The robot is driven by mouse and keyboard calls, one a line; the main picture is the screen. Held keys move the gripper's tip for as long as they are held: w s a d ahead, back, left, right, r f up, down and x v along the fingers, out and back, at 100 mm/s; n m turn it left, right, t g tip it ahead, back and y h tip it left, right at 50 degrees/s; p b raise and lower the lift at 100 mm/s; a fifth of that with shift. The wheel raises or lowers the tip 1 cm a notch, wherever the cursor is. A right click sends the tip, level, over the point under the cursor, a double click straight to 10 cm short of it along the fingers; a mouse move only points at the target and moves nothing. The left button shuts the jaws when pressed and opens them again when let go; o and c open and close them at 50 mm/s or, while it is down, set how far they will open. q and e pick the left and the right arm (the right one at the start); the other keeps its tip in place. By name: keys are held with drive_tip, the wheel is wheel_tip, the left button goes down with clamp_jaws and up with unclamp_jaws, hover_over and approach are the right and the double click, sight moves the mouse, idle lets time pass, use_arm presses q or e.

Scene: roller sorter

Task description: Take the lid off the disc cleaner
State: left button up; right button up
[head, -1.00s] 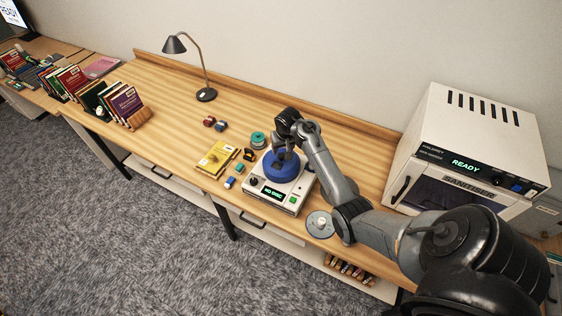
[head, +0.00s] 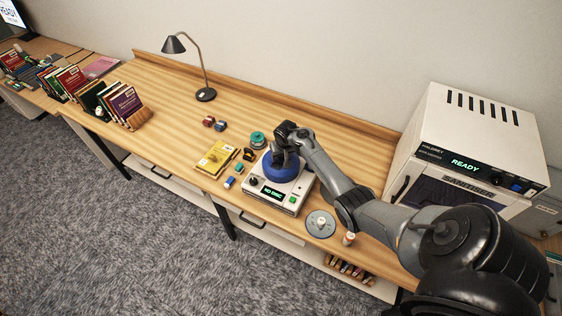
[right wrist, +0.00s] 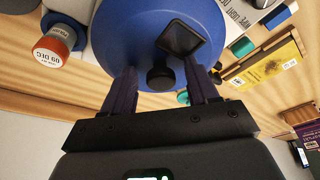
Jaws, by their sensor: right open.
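The disc cleaner (head: 272,195) is a white box on the wooden bench, its display reading "NO DISC". Its round blue lid (head: 283,174) sits on top and fills much of the right wrist view (right wrist: 120,30). A black knob (right wrist: 160,76) stands on the lid. My right gripper (head: 284,160) is over the lid, its dark fingers open on either side of the knob in the right wrist view (right wrist: 160,68). I cannot tell whether either finger touches the knob. My left gripper is not in view.
A grey disc (head: 320,223) lies right of the cleaner, beside a small bottle (head: 348,238). A yellow book (head: 216,158) and small coloured items lie to the left. A white sanitiser (head: 470,140) stands at the right, a lamp (head: 205,95) at the back.

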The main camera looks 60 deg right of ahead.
drive_tip(key=shift+c, duration=0.2)
clamp_jaws()
drive_tip(key=shift+r, duration=0.1)
